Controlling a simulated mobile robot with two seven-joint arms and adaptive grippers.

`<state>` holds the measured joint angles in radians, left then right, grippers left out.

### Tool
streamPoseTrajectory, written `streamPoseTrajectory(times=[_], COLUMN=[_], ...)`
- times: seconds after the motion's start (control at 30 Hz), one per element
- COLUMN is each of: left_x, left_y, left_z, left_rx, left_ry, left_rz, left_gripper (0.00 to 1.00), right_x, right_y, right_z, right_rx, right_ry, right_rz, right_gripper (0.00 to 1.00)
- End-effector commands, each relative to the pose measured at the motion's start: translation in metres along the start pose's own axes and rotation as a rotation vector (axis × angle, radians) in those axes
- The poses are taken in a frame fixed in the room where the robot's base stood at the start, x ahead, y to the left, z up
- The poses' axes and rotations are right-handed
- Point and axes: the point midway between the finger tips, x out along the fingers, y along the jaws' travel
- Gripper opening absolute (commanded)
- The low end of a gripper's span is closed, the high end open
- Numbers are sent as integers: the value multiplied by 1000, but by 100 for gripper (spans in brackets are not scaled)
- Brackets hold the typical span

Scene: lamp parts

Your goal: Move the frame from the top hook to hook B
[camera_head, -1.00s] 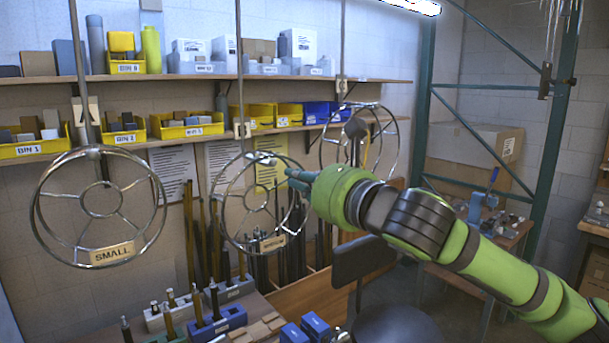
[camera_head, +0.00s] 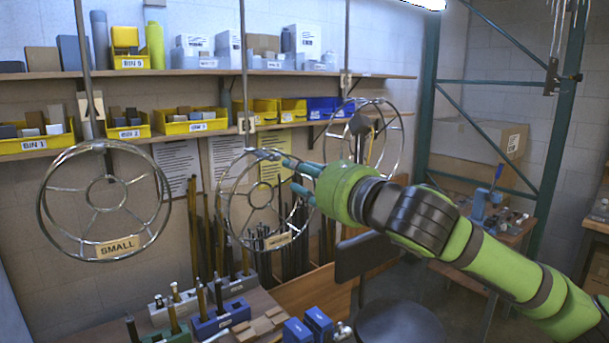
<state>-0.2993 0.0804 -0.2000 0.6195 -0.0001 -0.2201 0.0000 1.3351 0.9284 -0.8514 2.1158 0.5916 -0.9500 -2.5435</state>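Three round wire frames hang from vertical rods. The left frame (camera_head: 43,205), labelled SMALL, is nearest. The middle frame (camera_head: 222,205) has a tan label whose text is hard to read. The third frame (camera_head: 398,150) hangs farther right and is partly hidden by my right gripper. Small tags sit on the rods; their letters are too small to read surely. My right gripper (camera_head: 292,173) is at the upper right rim of the middle frame, its teal fingers spread apart. Whether they touch the rim is unclear. My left gripper is out of view.
Shelves (camera_head: 390,76) with yellow bins (camera_head: 35,145) and boxes run along the wall behind. Below are a bench with blue holders (camera_head: 222,318) of upright rods and a dark chair (camera_head: 400,325). A green rack (camera_head: 555,150) stands at right.

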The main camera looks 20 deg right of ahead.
Motion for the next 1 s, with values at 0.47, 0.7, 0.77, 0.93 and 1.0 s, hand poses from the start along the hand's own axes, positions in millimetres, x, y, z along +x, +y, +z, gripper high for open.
streamPoseTrajectory(times=[0.47,0.7,0.77,0.93,1.0], left_x=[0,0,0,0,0], left_y=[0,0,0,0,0], left_z=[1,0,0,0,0], left_rx=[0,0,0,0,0], left_ry=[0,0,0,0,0], left_rz=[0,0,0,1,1], left_gripper=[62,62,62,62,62], right_x=[-47,-96,-104,-118,-120], right_y=[-1,-1,-1,0,0], right_z=[0,-1,-1,0,0], right_rx=[-5,-3,-3,0,0], right_ry=[0,2,1,1,1], right_rz=[-4,-3,-3,-2,-1], right_gripper=[37,37,37,37,37])
